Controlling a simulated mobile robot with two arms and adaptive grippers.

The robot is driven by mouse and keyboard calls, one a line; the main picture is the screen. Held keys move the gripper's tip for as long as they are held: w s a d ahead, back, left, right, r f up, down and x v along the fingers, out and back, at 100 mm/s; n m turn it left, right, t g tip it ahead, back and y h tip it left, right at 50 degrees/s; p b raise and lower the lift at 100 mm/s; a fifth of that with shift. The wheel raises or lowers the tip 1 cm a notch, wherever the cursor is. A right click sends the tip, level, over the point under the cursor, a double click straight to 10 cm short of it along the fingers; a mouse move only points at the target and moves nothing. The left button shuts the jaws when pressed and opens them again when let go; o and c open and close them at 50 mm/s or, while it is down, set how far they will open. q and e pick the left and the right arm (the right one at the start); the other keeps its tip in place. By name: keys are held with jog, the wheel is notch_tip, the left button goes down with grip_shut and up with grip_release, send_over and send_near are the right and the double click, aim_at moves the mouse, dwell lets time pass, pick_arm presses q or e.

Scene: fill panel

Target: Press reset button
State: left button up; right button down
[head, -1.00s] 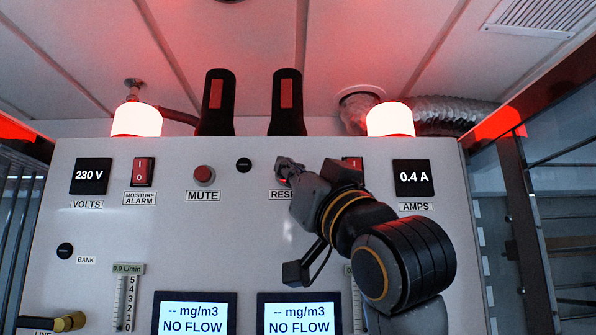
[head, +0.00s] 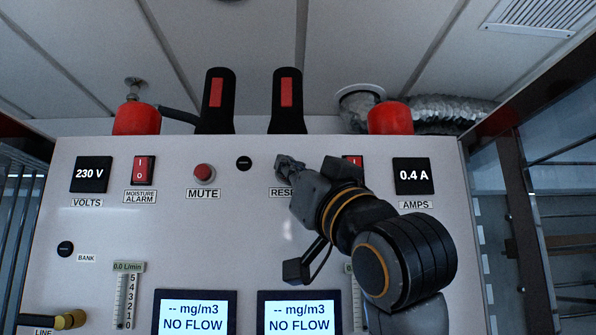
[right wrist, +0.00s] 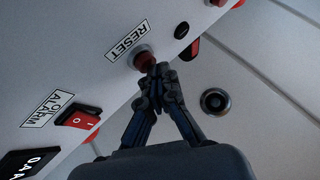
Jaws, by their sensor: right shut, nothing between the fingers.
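The panel (head: 240,235) is a pale upright board. Its RESET label (head: 281,192) is partly covered by my right arm in the head view. In the right wrist view the red reset button (right wrist: 144,60) sits in a grey ring beside the RESET label (right wrist: 129,40). My right gripper (head: 284,163) is shut and empty, with its fingertips at the button; it also shows in the right wrist view (right wrist: 160,70). The tips seem to touch the button and hide part of it. My left gripper is not in view.
The red MUTE button (head: 204,174) is left of RESET. A red MOISTURE ALARM switch (head: 144,170) is further left; another red switch (right wrist: 83,121) is close to my right gripper. Two red lamps (head: 136,118) (head: 390,118) and two black handles (head: 218,100) (head: 288,100) stand on top.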

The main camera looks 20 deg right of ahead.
jog(key=shift+s+a, duration=0.15)
jog(key=shift+s, duration=0.4)
jog(key=s+b, duration=0.1)
jog(key=s, duration=0.1)
jog(key=s+a, duration=0.1)
jog(key=s, duration=0.1)
jog(key=shift+s+a+b, duration=0.2)
jog(key=shift+s+b, duration=0.2)
jog(key=shift+f, duration=0.1)
dwell(0.6)
